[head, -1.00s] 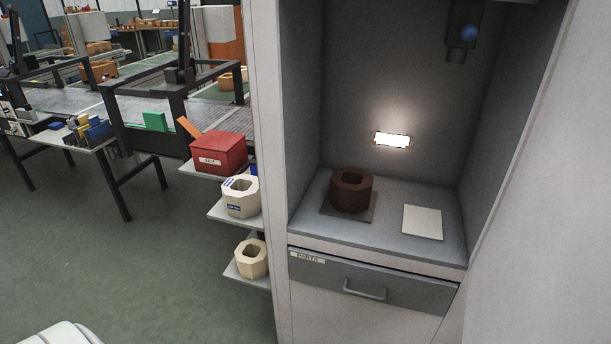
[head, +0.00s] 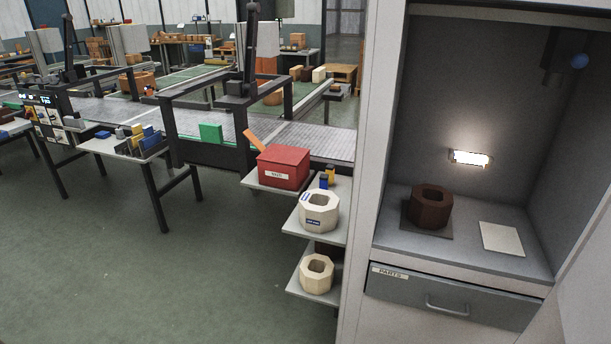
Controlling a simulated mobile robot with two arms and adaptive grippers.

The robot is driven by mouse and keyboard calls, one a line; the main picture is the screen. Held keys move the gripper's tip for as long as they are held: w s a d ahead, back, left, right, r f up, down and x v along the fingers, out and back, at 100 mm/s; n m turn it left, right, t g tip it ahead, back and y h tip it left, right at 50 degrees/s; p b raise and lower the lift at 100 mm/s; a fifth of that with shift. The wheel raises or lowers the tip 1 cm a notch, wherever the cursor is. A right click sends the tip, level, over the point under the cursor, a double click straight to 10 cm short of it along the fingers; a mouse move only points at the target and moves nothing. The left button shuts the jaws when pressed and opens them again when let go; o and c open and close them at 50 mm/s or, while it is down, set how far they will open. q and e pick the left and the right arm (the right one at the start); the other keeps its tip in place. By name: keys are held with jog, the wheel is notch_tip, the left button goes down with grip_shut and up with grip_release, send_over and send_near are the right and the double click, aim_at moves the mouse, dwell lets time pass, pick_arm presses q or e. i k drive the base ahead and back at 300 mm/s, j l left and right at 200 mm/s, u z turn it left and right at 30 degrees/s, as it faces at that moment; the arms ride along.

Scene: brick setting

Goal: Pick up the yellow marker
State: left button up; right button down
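No long yellow marker can be told for certain. A small yellow and blue item (head: 327,178) stands on the top side shelf, just right of the red box (head: 283,166); it is too small to tell what it is. Another yellow piece (head: 137,132) shows among blue and grey things on the side table at the left, also too small to tell. Neither of my grippers is in the head view.
Octagonal cream pots (head: 319,211) stand on the stepped shelves beside the cabinet. Inside the lit cabinet are a brown octagonal pot (head: 431,207) and a white sheet (head: 502,238), above a closed drawer (head: 450,303). A conveyor (head: 320,140) runs behind. The green floor (head: 200,270) is open at left.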

aim_at(330, 168)
jog(key=i+j+z, duration=0.25)
jog(key=z, duration=0.15)
jog(key=i+j+z, duration=0.2)
jog(key=j+z, duration=0.25)
